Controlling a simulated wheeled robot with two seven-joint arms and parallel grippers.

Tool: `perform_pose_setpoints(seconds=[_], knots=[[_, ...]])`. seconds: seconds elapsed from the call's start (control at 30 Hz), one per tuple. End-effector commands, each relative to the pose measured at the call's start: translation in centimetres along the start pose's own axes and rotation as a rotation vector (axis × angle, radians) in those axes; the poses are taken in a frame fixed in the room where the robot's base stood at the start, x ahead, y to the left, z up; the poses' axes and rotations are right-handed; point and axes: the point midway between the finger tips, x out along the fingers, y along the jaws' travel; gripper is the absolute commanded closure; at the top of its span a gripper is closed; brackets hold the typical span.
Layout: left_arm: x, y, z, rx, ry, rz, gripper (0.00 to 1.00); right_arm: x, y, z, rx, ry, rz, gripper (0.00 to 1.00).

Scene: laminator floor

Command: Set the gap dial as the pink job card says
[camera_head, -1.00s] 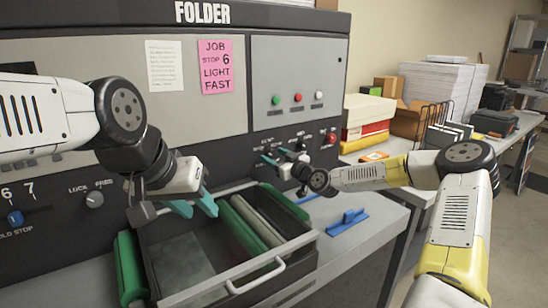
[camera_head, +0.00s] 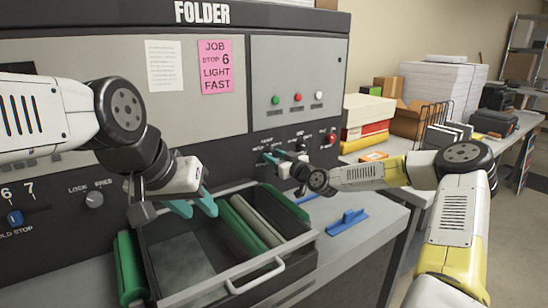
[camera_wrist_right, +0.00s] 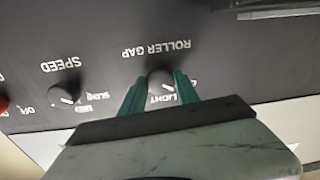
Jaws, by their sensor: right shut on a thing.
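The pink job card (camera_head: 216,67) on the folder's front reads JOB, STOP 6, LIGHT, FAST. The roller gap dial (camera_wrist_right: 160,78) shows in the right wrist view, upside down, with its label ROLLER GAP and the word LIGHT beside it. My right gripper (camera_wrist_right: 160,92) has its teal fingers on both sides of this dial and is shut on it; in the head view it is at the panel (camera_head: 272,157). The fingers partly hide the dial's marks, so its exact setting is unclear. My left gripper (camera_head: 196,206) hangs over the open tray, its two teal fingers apart and empty.
The speed dial (camera_wrist_right: 64,95) is beside the gap dial. The lock dial (camera_head: 94,199) and blue fold stop slider (camera_head: 15,217) are at the left. The open tray with its handle (camera_head: 256,275) juts out below. A blue tool (camera_head: 347,221) lies on the grey top.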

Motion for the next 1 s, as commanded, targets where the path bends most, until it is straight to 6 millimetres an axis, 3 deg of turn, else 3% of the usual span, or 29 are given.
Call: perform_pose_setpoints(seconds=[1.0], knots=[[0.00,0.00,0.00,0.000,0.000,0.000,0.64,-0.01,-0.12,0.20,0.835,0.029,0.005,1.00]])
